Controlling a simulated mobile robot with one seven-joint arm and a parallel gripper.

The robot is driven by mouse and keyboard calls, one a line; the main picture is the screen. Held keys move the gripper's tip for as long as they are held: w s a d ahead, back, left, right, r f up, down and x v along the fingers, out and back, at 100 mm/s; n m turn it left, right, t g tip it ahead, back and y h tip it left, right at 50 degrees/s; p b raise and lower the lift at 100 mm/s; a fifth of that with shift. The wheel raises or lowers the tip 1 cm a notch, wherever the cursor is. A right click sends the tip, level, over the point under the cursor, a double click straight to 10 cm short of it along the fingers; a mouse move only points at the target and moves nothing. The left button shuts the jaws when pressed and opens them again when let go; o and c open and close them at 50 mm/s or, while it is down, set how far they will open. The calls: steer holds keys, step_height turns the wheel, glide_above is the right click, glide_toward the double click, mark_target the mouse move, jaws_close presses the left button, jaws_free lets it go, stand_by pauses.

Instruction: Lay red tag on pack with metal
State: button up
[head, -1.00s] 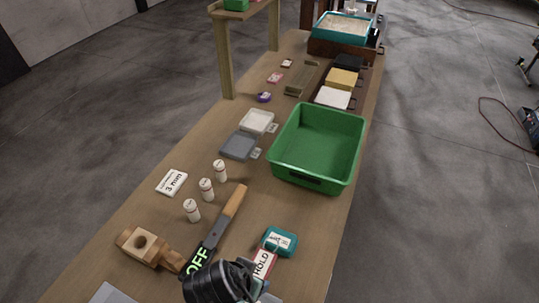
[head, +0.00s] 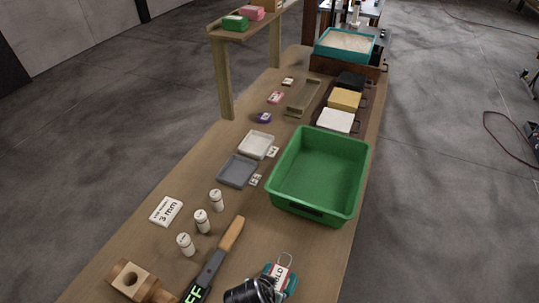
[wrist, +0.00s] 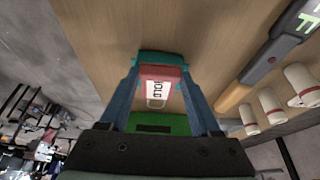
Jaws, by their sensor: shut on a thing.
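The red tag (head: 279,274), with a white HOLD label and a wire loop, is between the fingers of my gripper (head: 255,289). It shows red in the wrist view (wrist: 160,72), between the two blue-grey fingers (wrist: 160,66). A teal pack (head: 291,283) lies on the table directly under the tag; its edge also shows in the wrist view (wrist: 160,57). The tag overlaps the pack's top; I cannot tell whether they touch. My gripper is shut on the tag. Part of the pack is hidden by my gripper and the tag.
A handheld detector (head: 213,266) marked OFF lies left of the pack, beside several white bottles (head: 202,221) and a wooden block (head: 128,281). A green bin (head: 318,211) stands beyond. Grey (head: 238,171) and white (head: 256,145) trays are left of it. A shelf (head: 242,32) holds more packs.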

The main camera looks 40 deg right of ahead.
steer(key=shift+f, duration=0.9)
steer(key=shift+f, duration=0.15)
steer(key=o, duration=1.3)
steer(key=shift+r, duration=0.25)
steer(key=v, duration=1.1)
steer(key=shift+s+a+r, duration=0.1)
steer(key=shift+a+r, duration=0.15)
steer(key=shift+r, duration=0.1)
